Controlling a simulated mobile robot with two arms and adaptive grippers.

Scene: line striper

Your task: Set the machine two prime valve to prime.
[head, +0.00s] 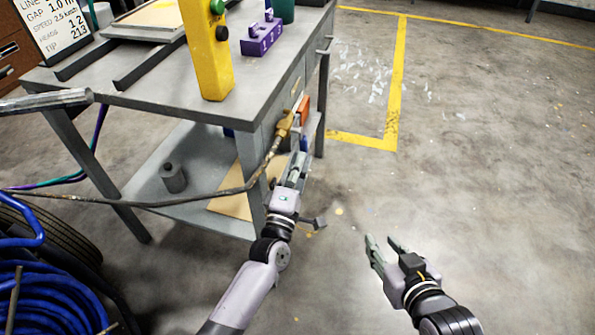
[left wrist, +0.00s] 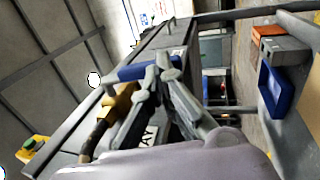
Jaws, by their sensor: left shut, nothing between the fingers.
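At the right side of the grey workbench, a brass fitting (head: 285,123) sits on the end of a dark hose; a brass part also shows in the left wrist view (left wrist: 118,104). A blue bar-shaped handle (left wrist: 148,70) lies at my left fingertips, close or touching; I cannot tell which. I cannot read its valve setting or machine number. My left gripper (head: 299,162) is shut and empty beside the bench end; it also fills the left wrist view's middle (left wrist: 164,65). My right gripper (head: 382,240) is open and empty over the floor.
The workbench (head: 150,85) carries a yellow control post (head: 206,50) and a purple block (head: 262,38). An orange block (left wrist: 268,32) and a second blue part (left wrist: 272,88) are near my left gripper. Blue hose coils (head: 45,295) lie lower left. The floor at right is clear.

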